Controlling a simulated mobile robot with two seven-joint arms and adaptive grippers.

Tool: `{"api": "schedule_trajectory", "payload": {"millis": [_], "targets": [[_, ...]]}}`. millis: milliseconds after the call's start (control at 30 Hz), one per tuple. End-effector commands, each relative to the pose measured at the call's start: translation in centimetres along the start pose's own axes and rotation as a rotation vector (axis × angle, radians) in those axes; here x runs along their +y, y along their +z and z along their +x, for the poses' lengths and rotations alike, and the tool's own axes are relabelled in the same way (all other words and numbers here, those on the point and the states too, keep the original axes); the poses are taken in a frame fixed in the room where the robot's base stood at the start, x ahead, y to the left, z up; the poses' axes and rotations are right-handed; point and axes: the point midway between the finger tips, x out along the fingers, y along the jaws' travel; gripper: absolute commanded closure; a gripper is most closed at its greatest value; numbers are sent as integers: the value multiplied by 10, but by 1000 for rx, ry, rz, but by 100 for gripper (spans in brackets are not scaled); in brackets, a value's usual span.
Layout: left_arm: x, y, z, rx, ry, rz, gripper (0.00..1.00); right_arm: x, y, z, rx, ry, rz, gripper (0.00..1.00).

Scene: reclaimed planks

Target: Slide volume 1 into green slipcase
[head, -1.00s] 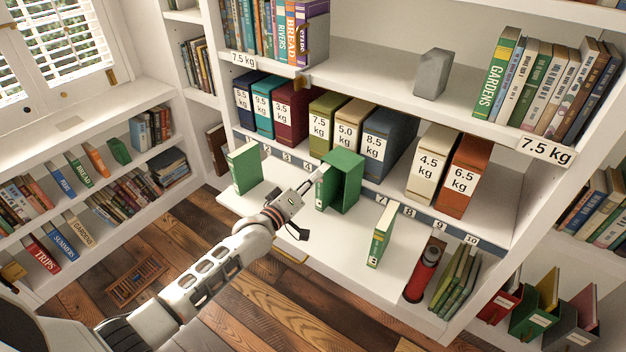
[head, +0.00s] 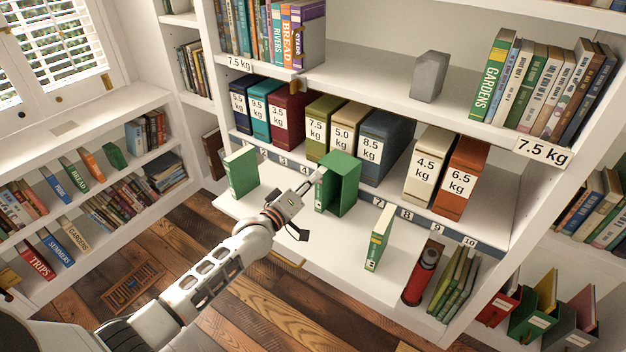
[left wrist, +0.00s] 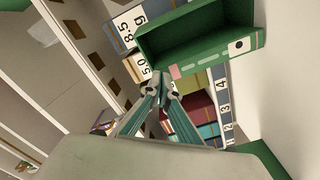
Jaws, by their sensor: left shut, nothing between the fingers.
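The green slipcase (head: 347,188) stands on the pulled-out white shelf board, with an open side showing. In the left wrist view the slipcase (left wrist: 240,48) is close beyond my fingers, with a black dot on its spine. One green book (head: 241,172) stands upright to the left of the slipcase. Another green book (head: 378,238) stands to the right, nearer the board's front edge. I cannot read which is volume 1. My left gripper (head: 315,180) is shut and empty at the slipcase's left side; I cannot tell whether it touches. It also shows in the left wrist view (left wrist: 161,90). My right gripper is out of view.
Weight-labelled binders (head: 388,147) fill the shelf behind the board (head: 345,255). A red cylinder (head: 421,277) and several leaning green books (head: 455,280) stand at the right. A grey block (head: 429,77) sits on the upper shelf. The board is bare between the slipcase and the right book.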

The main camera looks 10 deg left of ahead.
Motion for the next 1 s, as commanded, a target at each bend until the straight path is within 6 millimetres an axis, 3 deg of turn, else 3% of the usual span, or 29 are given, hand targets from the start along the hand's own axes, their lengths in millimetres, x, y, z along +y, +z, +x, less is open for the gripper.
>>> {"api": "schedule_trajectory", "payload": {"millis": [233, 500, 733, 1000], "targets": [[1, -1, -6, 0, 0, 1, 100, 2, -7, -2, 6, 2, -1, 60], [2, -2, -28, 0, 1, 2, 100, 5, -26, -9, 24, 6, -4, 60], [-1, 1, -39, -1, -1, 0, 100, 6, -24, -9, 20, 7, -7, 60], [-1, 1, -86, -2, -2, 0, 100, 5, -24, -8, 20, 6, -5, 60]]}}
